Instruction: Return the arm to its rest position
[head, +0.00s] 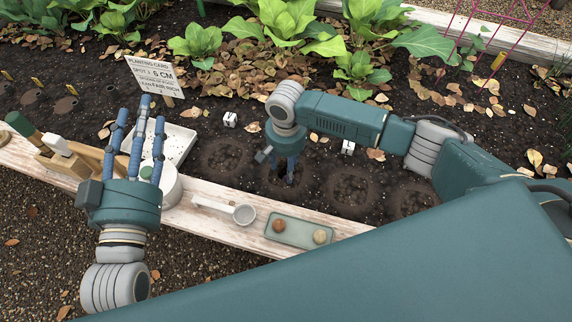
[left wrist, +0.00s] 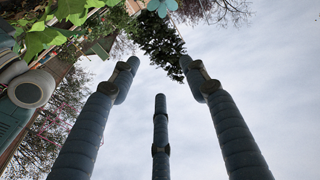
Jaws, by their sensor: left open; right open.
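My left gripper (head: 142,112) is at the left, above the plank, with its fingers pointing up. In the left wrist view its three fingers (left wrist: 160,95) are spread and empty against the sky. My right gripper (head: 284,179) reaches down from the right-hand arm to a dark hollow in the soil. Its fingertips are at or slightly in the soil, partly hard to see, and no object shows between them.
A white-painted plank (head: 260,245) edges the bed and bears a scoop (head: 243,214), a green tray (head: 284,233) with two small round items, and a white pot (head: 172,187). A planting card (head: 153,76), white tray (head: 178,141), wooden holder (head: 64,163) and small white cubes (head: 230,119) are nearby. Leafy plants (head: 285,22) grow behind.

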